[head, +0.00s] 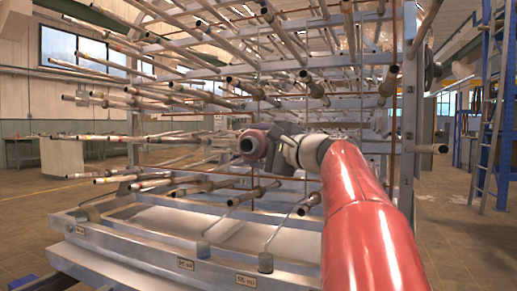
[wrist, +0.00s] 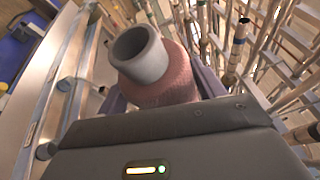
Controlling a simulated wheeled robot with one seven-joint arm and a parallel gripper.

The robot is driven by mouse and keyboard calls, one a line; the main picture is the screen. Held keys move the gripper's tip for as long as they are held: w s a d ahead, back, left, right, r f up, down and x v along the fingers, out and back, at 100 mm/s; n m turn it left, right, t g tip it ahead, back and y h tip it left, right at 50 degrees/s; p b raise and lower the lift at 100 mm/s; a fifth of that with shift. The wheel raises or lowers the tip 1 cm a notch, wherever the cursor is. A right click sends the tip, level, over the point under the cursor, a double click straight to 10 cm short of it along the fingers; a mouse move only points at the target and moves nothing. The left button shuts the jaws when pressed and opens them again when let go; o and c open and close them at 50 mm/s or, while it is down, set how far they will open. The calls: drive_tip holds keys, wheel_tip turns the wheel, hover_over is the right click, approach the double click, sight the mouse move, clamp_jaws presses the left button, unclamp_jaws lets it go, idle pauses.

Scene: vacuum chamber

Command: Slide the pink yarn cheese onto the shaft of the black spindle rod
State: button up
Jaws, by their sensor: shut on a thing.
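The pink yarn cheese (head: 262,136) is near the centre of the head view, with its grey hollow core facing the camera side. In the wrist view the pink yarn (wrist: 168,88) sits around a wide grey core tube whose open end points up and left. My gripper (head: 266,148) is shut on the cheese, with a finger on either side of it in the wrist view (wrist: 163,92). The cheese is held in the air in front of the rack. Several rods with dark ends stick out around it; I cannot tell which is the black spindle rod.
A metal rack (head: 400,130) fills the middle with many rods pointing outward. A dark-tipped rod (wrist: 238,45) stands right of the cheese in the wrist view. A metal ledge (head: 150,245) with grey weights runs below. A blue ladder frame (head: 487,110) stands at right.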

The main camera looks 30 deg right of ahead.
sight(258, 145)
drive_tip(key=shift+s+a+r+b, duration=0.25)
drive_tip(key=shift+s+a+b, duration=0.1)
drive_tip(key=shift+s+a, duration=0.65)
drive_tip(key=shift+w+a, duration=0.15)
drive_tip(key=shift+a+m+h, duration=0.15)
drive_tip(key=shift+m+h, duration=0.45)
drive_tip(key=shift+f, duration=0.2)
drive_tip(key=shift+d, duration=0.2)
drive_tip(key=shift+w+a+r+m+h+p, duration=0.2)
drive_tip(key=shift+m+h+p, duration=0.1)
drive_tip(key=shift+h+p, duration=0.15)
drive_tip(key=shift+c, duration=0.2)
drive_tip(key=shift+w, duration=0.15)
drive_tip(key=shift+w+a+y, duration=0.1)
drive_tip(key=shift+w+y, duration=0.15)
drive_tip(key=shift+w, duration=0.05)
